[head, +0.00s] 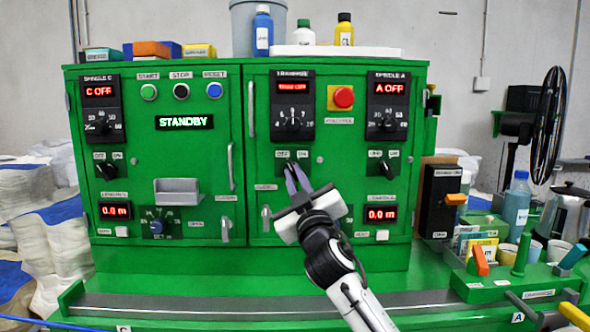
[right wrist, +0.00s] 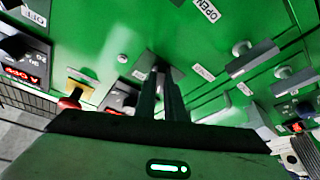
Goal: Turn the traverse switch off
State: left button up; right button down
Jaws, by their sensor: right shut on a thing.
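The green control cabinet (head: 215,200) stands in front of me. The traverse panel (head: 293,103) is in its upper middle, with a black dial and a red display too small to read surely. Below it is the small black traverse switch (head: 291,156) on a plate marked OFF and ON. My right gripper (head: 297,178) reaches up to this switch and is shut on it, its fingertips covering most of the knob. In the right wrist view, the gripper's fingers (right wrist: 160,90) lie close together at the switch plate (right wrist: 150,68). My left gripper is not in view.
A red emergency button (head: 343,97) sits to the right of the traverse panel. The spindle A switch (head: 383,168) and spindle C switch (head: 107,169) flank it. Bottles and boxes stand on top. A fan (head: 547,125), a blue bottle (head: 516,205) and tools stand at the right.

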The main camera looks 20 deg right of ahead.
jog(key=shift+f, duration=0.1)
dwell(0.4)
jog(key=c, duration=1.8)
grip_release()
jog(key=shift+c, duration=0.2)
jog(key=b+v, duration=0.1)
jog(key=v, duration=0.9)
jog(key=shift+b, duration=0.3)
jog(key=shift+s, duration=0.2)
